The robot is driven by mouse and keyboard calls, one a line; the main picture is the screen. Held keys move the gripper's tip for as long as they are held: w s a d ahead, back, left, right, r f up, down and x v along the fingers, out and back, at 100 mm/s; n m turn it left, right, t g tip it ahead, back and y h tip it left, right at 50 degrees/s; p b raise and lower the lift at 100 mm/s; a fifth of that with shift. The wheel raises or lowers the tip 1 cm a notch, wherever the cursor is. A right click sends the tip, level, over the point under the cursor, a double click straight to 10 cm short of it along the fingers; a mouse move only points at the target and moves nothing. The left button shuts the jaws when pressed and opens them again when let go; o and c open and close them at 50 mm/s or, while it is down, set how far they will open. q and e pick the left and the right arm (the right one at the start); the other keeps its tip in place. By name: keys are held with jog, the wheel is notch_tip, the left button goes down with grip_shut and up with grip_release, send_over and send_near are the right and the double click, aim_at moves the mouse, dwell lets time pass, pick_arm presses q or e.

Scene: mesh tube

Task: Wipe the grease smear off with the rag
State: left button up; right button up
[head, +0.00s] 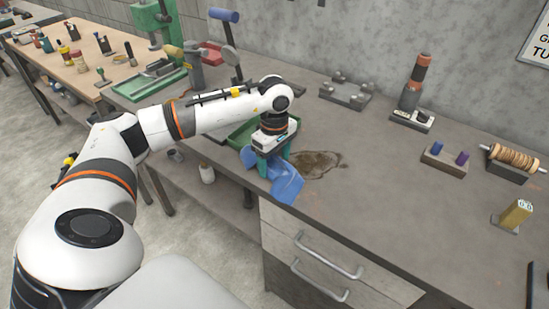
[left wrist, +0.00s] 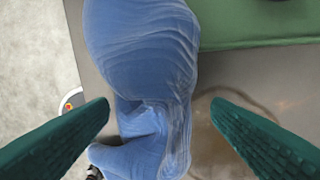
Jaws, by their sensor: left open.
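A blue rag (head: 287,186) lies crumpled at the front edge of the grey workbench, partly hanging over it. The brown grease smear (head: 318,163) is on the bench top just right of the rag. My left gripper (head: 268,166) points down over the rag. In the left wrist view the gripper (left wrist: 160,112) is open, with the rag (left wrist: 140,70) between its green fingers and apart from both. The smear (left wrist: 235,110) shows there behind the right finger, which hides part of it. My right gripper is not in view.
A green tray (head: 240,135) sits just behind my left gripper; its edge also shows in the left wrist view (left wrist: 262,25). A grey fixture (head: 346,92), a device with an orange-banded column (head: 414,85), a spool (head: 514,157) and a yellow block (head: 515,215) stand farther right. The bench middle is clear.

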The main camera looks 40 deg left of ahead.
pick_arm(q)
jog(key=shift+f+b, duration=0.35)
jog(key=shift+f, duration=0.3)
jog(key=shift+c, duration=0.2)
grip_shut()
